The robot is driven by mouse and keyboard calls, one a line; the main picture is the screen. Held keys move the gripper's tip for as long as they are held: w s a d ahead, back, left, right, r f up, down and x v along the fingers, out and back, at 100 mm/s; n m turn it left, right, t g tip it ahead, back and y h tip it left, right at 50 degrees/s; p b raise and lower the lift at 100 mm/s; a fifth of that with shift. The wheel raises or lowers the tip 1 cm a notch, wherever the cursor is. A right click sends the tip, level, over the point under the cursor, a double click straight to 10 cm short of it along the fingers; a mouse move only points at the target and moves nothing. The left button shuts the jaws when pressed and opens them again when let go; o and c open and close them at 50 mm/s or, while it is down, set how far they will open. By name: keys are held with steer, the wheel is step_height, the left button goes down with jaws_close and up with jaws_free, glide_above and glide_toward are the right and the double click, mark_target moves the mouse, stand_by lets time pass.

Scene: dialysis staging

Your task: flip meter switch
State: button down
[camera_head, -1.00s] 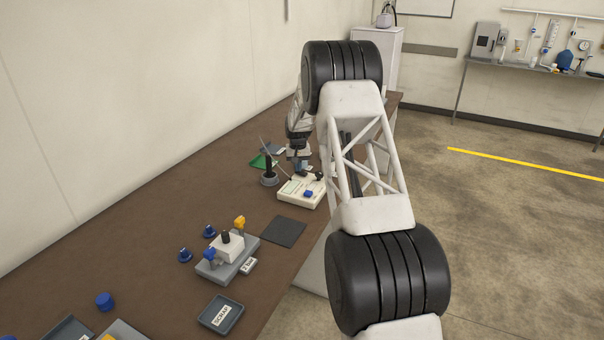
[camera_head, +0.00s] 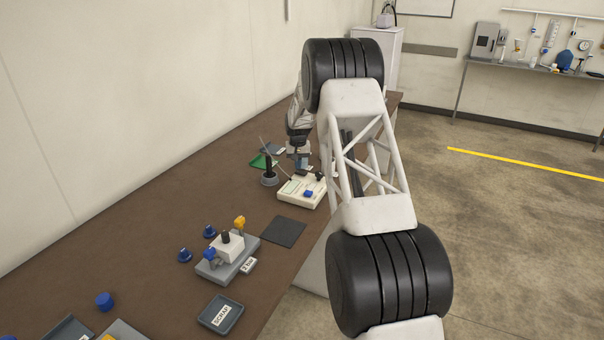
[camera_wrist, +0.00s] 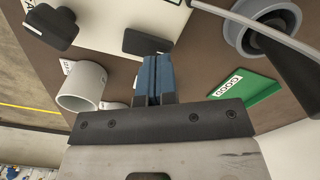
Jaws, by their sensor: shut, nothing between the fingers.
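A black block (camera_wrist: 157,38) and a larger black knob (camera_wrist: 50,27) show there too. My gripper (camera_wrist: 157,62) has blue fingertips shut together with nothing between them. The tips are right beside the black block; I cannot tell whether they touch. In the head view, my gripper (camera_head: 303,164) is at the meter's far side. The switch position cannot be made out.
A grey round stand with a black handle (camera_head: 268,172) is left of the meter, with a cable. A green labelled piece (camera_wrist: 250,98) and a white cup (camera_wrist: 82,88) flank my gripper. A dark mat (camera_head: 284,232) and grey switch fixture (camera_head: 228,262) lie nearer.

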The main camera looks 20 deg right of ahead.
mark_target(298, 172)
steer(key=shift+r, duration=2.6)
steer(key=s+a+r, duration=0.4)
steer(key=s+r, duration=0.4)
steer(key=s, duration=0.3)
steer(key=s+a+r+n+t, duration=0.1)
steer(key=s+a+r, duration=0.3)
steer(key=s+r, duration=0.55)
steer(key=s+a+r, duration=0.4)
steer(key=s+r, duration=0.2)
steer(key=s, duration=0.7)
steer(key=s+a+f, duration=0.1)
steer(key=s+a, duration=0.1)
steer(key=s, duration=1.1)
steer(key=s+a+f+n+t, duration=0.1)
steer(key=s+a, duration=0.1)
steer(key=s, duration=1.1)
steer(key=s+a+f, duration=0.1)
steer(key=s+a, duration=0.1)
steer(key=s, duration=1.1)
steer(key=shift+a+f+n+t, duration=0.25)
steer(key=shift+f+n+t, duration=0.05)
steer(key=shift+f+n, duration=0.1)
